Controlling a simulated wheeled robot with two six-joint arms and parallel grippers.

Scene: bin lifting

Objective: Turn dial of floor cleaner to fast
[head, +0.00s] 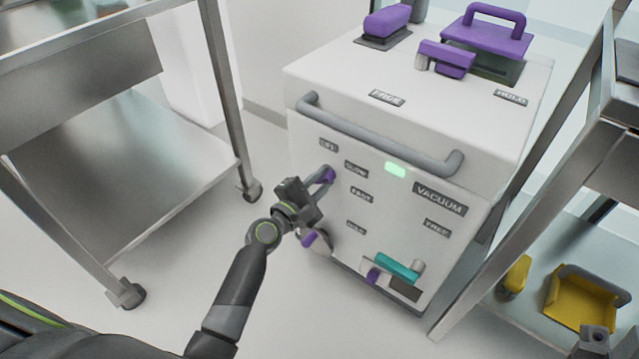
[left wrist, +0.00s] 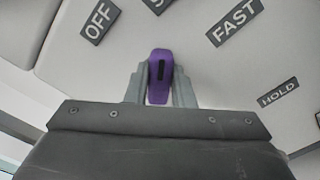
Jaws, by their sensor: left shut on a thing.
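The floor cleaner (head: 360,75) is a white box-shaped machine with a grey bar handle across its upper front. Its purple dial (head: 327,174) is on the upper left of the front, near the OFF, SLOW and FAST labels. My left gripper (head: 322,180) is shut on the dial. In the left wrist view the purple dial (left wrist: 160,75) is between both fingers (left wrist: 160,88), its dark mark running up toward the middle label, partly cut off at the top. The FAST label (left wrist: 236,21) is to its right, OFF to its left.
A purple lower knob (head: 314,238) is just below my left gripper. A teal handle (head: 397,267) is low on the front. Metal carts stand left (head: 222,85) and right (head: 480,285) of the cleaner. Yellow items (head: 583,297) sit on the right cart's shelf.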

